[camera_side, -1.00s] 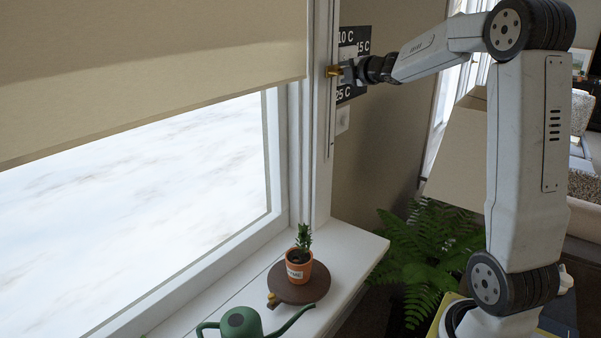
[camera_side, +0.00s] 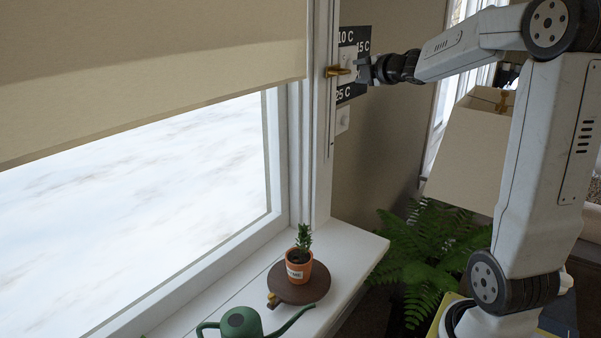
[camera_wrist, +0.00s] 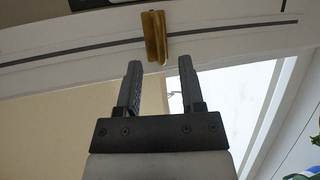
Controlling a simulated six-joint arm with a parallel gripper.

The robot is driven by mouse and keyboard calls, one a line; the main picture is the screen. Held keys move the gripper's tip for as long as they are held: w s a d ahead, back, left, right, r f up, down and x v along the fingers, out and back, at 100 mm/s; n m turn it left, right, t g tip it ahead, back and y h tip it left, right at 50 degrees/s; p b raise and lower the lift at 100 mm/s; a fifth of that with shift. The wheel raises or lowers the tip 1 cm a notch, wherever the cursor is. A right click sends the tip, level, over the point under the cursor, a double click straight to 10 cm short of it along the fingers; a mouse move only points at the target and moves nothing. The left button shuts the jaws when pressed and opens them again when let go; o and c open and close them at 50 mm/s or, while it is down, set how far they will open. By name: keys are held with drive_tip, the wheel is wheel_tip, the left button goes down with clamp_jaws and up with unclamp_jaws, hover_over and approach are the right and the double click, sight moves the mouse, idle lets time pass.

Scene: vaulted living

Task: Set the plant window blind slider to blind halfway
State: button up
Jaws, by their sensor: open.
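The blind slider is a brass knob (camera_side: 338,71) on a slotted track (camera_side: 332,120) on the window's right frame; it also shows in the wrist view (camera_wrist: 154,37). The beige blind (camera_side: 150,60) covers the upper part of the window, its bottom edge slanting across the picture. My gripper (camera_side: 362,70) is to the right of the knob, apart from it. In the wrist view my gripper (camera_wrist: 160,66) is open and empty, its fingertips just short of the knob.
A potted plant (camera_side: 298,268) stands on a round brown base (camera_side: 312,289) on the sill, near a green watering can (camera_side: 241,323). A fern (camera_side: 425,255) and lampshade (camera_side: 465,150) are at right.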

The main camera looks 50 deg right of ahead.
drive_tip(key=shift+v, duration=0.85)
drive_tip(key=a+f+m+g+y, duration=0.4)
drive_tip(key=a+f+m, duration=0.5)
drive_tip(key=a+f, duration=0.8)
drive_tip(key=s+a+f+m+g+y, duration=0.2)
drive_tip(key=s+a+f+m+g, duration=0.3)
drive_tip(key=s+a+f, duration=0.7)
drive_tip(key=a+f+g, duration=0.2)
drive_tip(key=a, duration=0.1)
drive_tip(key=shift+g, duration=0.4)
drive_tip(key=shift+w+d, duration=0.1)
